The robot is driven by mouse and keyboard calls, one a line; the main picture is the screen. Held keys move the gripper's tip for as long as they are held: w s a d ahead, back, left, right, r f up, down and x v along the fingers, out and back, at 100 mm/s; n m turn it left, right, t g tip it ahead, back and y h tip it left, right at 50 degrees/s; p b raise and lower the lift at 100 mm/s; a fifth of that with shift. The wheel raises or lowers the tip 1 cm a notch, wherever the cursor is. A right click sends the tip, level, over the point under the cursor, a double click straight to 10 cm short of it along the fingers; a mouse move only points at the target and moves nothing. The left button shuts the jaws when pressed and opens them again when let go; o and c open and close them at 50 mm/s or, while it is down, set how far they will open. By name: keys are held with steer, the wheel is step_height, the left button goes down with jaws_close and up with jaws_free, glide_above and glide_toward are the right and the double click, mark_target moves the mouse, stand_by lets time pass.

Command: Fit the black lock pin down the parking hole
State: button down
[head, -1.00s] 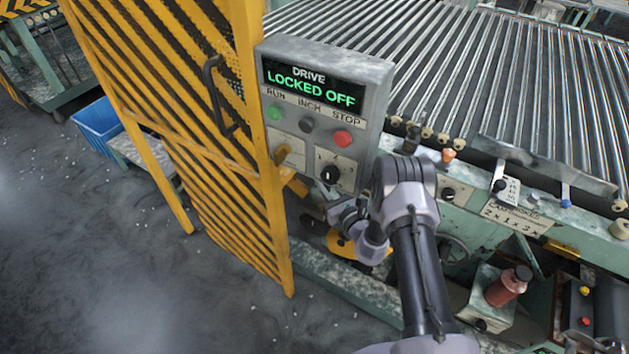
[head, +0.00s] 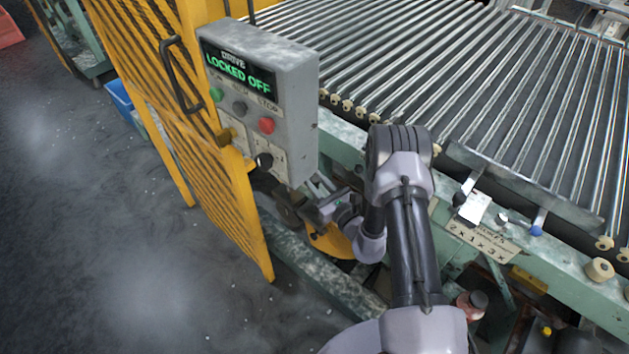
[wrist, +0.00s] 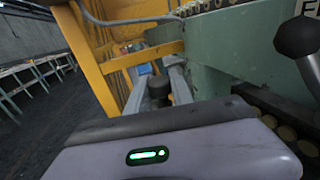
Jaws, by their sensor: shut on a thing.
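My gripper (head: 322,192) is below and just right of the grey drive box, near the green machine frame. In the wrist view its two grey fingers (wrist: 159,82) are closed on a dark round-topped piece, which I take to be the black lock pin (wrist: 158,90). Its lower part is hidden by the wrist housing. In the head view the pin cannot be made out clearly. I cannot pick out the parking hole in either view.
The drive box (head: 262,85) reads LOCKED OFF. A yellow mesh gate (head: 200,150) stands to its left. The roller bed (head: 450,90) and its green side rail (head: 345,140) lie to the right. The floor at left is open.

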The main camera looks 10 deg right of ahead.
steer(key=shift+f+b, duration=2.2)
steer(key=shift+f, duration=0.65)
steer(key=shift+b, duration=0.3)
steer(key=shift+f+b, duration=0.3)
steer(key=shift+f, duration=0.1)
steer(key=shift+f+b, duration=1.55)
steer(key=shift+f, duration=0.4)
steer(key=shift+f, duration=0.6)
steer(key=shift+f, duration=0.35)
steer(key=shift+f, duration=0.15)
steer(key=c, duration=1)
jaws_free()
steer(key=shift+f, duration=0.1)
steer(key=shift+c, duration=0.2)
